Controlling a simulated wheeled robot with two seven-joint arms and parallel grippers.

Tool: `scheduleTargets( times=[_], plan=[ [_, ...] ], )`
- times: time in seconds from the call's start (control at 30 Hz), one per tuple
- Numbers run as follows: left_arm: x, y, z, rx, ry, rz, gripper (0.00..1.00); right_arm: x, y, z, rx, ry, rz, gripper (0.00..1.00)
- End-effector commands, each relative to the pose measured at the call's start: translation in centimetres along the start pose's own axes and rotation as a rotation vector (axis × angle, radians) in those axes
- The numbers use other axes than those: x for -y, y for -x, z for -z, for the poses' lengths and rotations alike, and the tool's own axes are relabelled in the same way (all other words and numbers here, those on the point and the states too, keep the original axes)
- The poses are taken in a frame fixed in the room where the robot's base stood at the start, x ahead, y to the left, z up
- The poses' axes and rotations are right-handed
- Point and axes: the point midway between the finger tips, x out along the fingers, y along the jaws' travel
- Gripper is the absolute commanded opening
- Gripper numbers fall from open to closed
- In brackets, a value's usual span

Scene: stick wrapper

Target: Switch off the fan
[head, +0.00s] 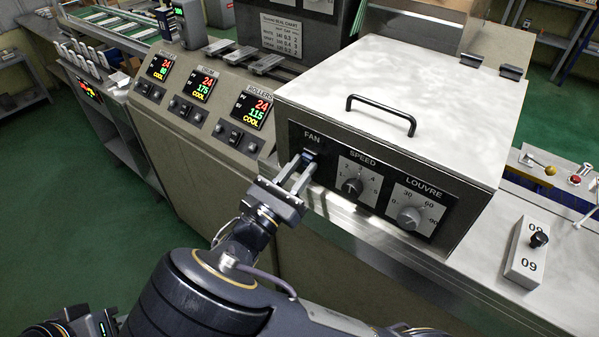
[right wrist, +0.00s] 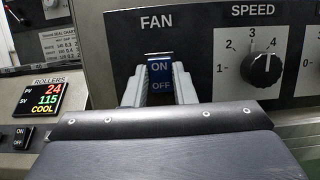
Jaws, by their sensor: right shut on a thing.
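The fan switch (right wrist: 160,72) is a blue rocker marked ON above OFF, under the FAN label on the dark front panel (right wrist: 200,30). It also shows in the head view (head: 309,155), partly behind the fingers. My right gripper (head: 300,168) reaches the panel from the front, its two fingers shut on the left and right sides of the switch. In the right wrist view the fingers (right wrist: 159,85) flank the rocker. I cannot tell for sure which half is pressed in. My left gripper is not in view.
A lid with a black handle (head: 381,112) tops the box. Temperature displays (head: 252,108) are to the left.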

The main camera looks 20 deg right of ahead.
Motion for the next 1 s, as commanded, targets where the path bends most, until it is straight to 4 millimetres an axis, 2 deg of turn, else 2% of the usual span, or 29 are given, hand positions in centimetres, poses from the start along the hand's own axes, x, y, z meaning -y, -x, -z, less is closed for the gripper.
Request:
scheduleTargets(
  times=[0.13,0.43,0.47,0.6,0.87,1.0],
  plan=[
    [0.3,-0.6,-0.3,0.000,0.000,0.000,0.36,0.0,0.1,0.4,0.090,0.002,-0.002,0.01],
    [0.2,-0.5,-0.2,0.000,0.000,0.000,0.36,0.0,0.1,0.3,0.099,-0.001,-0.002,0.01],
    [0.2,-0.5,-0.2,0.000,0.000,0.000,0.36,0.0,0.1,0.3,0.099,-0.001,-0.002,0.26],
    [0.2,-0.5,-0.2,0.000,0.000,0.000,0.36,0.0,0.1,0.3,0.098,-0.001,-0.002,0.44],
    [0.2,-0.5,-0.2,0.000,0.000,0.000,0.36,0.0,0.1,0.3,0.097,-0.001,-0.002,0.45],
    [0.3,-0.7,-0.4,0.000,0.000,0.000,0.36,-0.1,1.1,0.5,0.097,-0.002,-0.005,0.45]
  ],
)
